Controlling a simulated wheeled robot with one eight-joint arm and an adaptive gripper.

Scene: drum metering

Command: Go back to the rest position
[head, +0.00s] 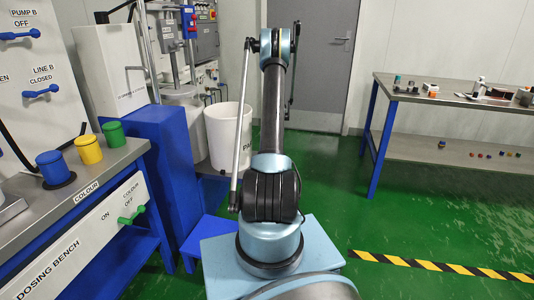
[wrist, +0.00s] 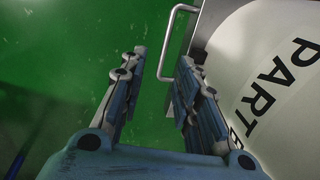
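My gripper (wrist: 165,70) shows in the wrist view with its two fingers apart, and no object is gripped between them. A white drum (wrist: 245,50) with black lettering reading "PART" fills the right of that view. A bent metal handle (wrist: 175,40) sits beside the drum, close to the fingertips and partly behind the right finger. I cannot tell whether the finger touches it. In the head view my arm reaches forward from the base and my gripper is not visible.
The dosing bench (head: 98,183) with blue, yellow and green cups is at left. A blue stand (head: 180,150) is beside it. A side table (head: 450,92) with small items is at right. Green floor (head: 430,220) is clear at right, with a striped hazard line (head: 440,266).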

